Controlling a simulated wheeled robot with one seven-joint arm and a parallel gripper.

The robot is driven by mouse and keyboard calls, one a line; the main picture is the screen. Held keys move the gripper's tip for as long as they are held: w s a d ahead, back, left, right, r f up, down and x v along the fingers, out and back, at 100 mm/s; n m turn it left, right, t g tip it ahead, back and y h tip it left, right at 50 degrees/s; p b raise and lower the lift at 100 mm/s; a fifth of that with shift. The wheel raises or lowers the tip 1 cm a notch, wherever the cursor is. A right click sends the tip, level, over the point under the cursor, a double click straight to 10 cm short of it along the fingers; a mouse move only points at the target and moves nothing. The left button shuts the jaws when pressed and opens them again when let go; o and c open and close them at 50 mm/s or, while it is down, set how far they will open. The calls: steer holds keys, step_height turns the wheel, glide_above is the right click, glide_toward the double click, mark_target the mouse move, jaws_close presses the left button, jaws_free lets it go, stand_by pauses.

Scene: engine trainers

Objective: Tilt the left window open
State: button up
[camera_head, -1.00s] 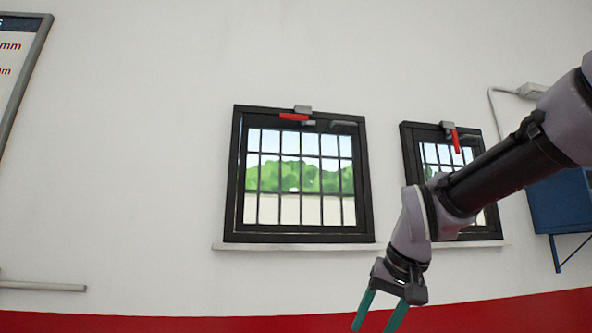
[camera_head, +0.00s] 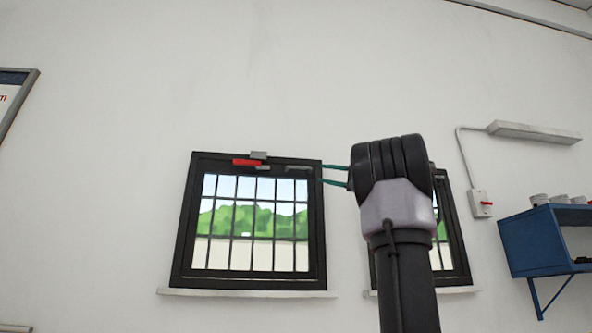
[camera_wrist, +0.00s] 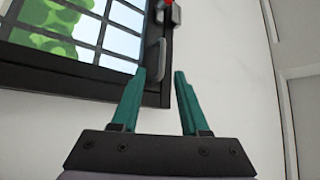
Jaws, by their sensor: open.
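The left window (camera_head: 178,225) is a black frame with a barred pane, and it looks shut against the white wall. A red handle (camera_head: 246,162) lies level at its top edge, beside a grey latch block (camera_head: 259,155). A grey pull bar (camera_head: 298,168) is on the top rail to the right. My gripper (camera_head: 322,174) is open and empty, its teal fingers pointing left at the window's upper right corner. In the wrist view, my gripper (camera_wrist: 161,74) has the pull bar (camera_wrist: 156,58) just beyond its left fingertip. I cannot tell whether they touch.
The right window (camera_head: 456,240) is partly hidden behind my arm. A blue shelf (camera_head: 545,240) with cups and a wall lamp (camera_head: 535,132) are at the right. A sill (camera_head: 240,293) runs under the left window. The wall above is clear.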

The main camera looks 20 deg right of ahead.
mark_target(299, 168)
steer(key=x, duration=1)
steer(key=shift+w+a+r, duration=0.2)
steer(key=shift+r, duration=0.15)
steer(key=shift+c, duration=0.3)
jaws_close()
steer(key=shift+f, duration=0.1)
stand_by(0.6)
